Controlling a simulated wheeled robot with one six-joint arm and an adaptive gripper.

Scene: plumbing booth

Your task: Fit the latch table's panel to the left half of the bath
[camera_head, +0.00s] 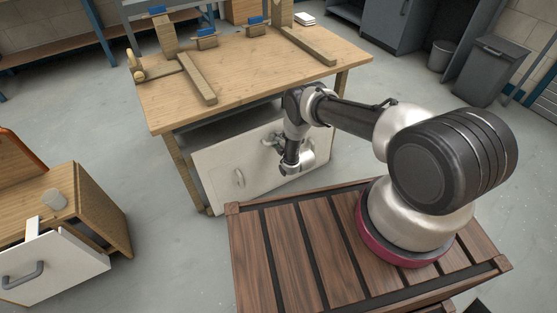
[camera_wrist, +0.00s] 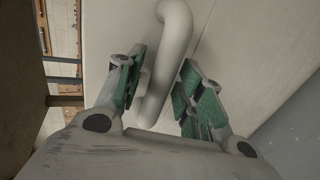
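A white panel (camera_head: 215,165) stands upright below the front edge of the wooden worktable (camera_head: 240,75). A pale handle (camera_head: 239,178) is on its left part. My gripper (camera_head: 270,141) is at the panel's upper middle, partly hidden by my wrist. In the wrist view my gripper (camera_wrist: 158,88) is open, its green-padded fingers on either side of a pale tubular handle (camera_wrist: 175,50). A gap shows between the handle and the right finger; contact at the left finger cannot be told. Another white panel (camera_head: 55,265), with a grey handle (camera_head: 22,276), is at a wooden cabinet (camera_head: 100,215) at lower left.
Wooden blocks with blue parts (camera_head: 205,38) and wooden bars (camera_head: 198,78) are on the worktable. A small pale cylinder (camera_head: 54,199) stands on the cabinet. A grey bin (camera_head: 486,70) is at the back right. Grey floor (camera_head: 165,190) is clear between cabinet and worktable.

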